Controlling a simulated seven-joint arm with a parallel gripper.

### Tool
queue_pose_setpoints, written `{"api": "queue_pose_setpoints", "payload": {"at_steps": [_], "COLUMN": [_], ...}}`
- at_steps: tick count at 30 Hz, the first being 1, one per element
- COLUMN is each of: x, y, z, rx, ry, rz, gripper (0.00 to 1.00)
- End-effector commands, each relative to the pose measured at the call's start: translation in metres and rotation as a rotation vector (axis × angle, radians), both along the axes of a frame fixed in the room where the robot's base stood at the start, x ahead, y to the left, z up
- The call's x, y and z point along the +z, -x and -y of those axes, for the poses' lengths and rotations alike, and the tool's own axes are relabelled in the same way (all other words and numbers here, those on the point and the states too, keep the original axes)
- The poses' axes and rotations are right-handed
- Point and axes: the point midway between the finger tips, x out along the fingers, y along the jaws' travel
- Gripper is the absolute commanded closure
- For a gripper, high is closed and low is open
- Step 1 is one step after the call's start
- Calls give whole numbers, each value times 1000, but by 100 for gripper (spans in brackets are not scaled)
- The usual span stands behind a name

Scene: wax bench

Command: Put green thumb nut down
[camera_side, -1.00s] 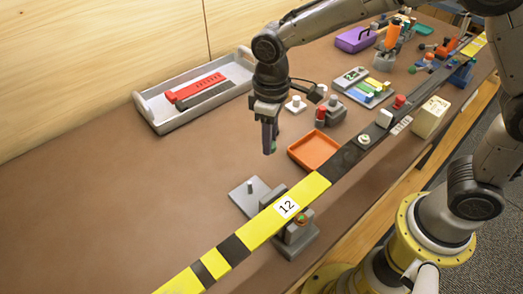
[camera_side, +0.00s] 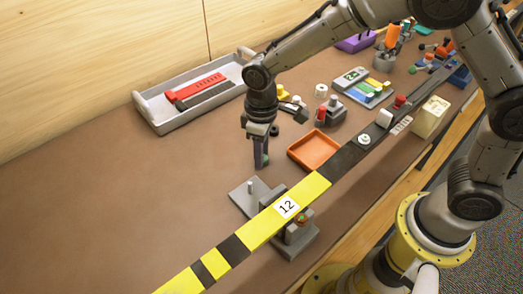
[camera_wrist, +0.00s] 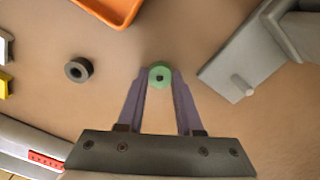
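The green thumb nut (camera_wrist: 159,74) is a small green ring with a dark centre hole. In the wrist view it sits between the tips of my gripper (camera_wrist: 158,80), which is shut on it. In the side view my gripper (camera_side: 262,163) points down over the brown bench, left of the orange tray and behind the grey plate. The nut is barely visible there as a bit of green at the fingertips. I cannot tell exactly how high the nut is above the bench.
A grey plate with an upright peg (camera_side: 251,187) stands close in front, partly hidden by a yellow-black beam (camera_side: 258,229) marked 12. An orange tray (camera_side: 315,149) is to the right. A dark ring (camera_wrist: 78,69) lies on the bench. A grey tray (camera_side: 156,125) stands behind. Bench at left is clear.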

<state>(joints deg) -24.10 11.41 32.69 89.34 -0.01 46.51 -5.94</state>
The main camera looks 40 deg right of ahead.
Motion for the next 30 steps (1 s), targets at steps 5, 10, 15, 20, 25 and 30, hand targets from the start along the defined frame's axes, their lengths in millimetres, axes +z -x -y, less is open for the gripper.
{"api": "queue_pose_setpoints", "payload": {"at_steps": [5, 10, 15, 20, 25, 30], "x": [0, 0, 4, 25, 60, 93], "y": [0, 0, 0, -1, -1, -1], "z": [0, 0, 0, 0, 0, 0], "rx": [0, 0, 0, 0, 0, 0], "ry": [1, 1, 0, -2, -2, -2], "rz": [-1, -1, 0, 3, 3, 3], "gripper": [36, 36, 36, 36, 36, 36]}}
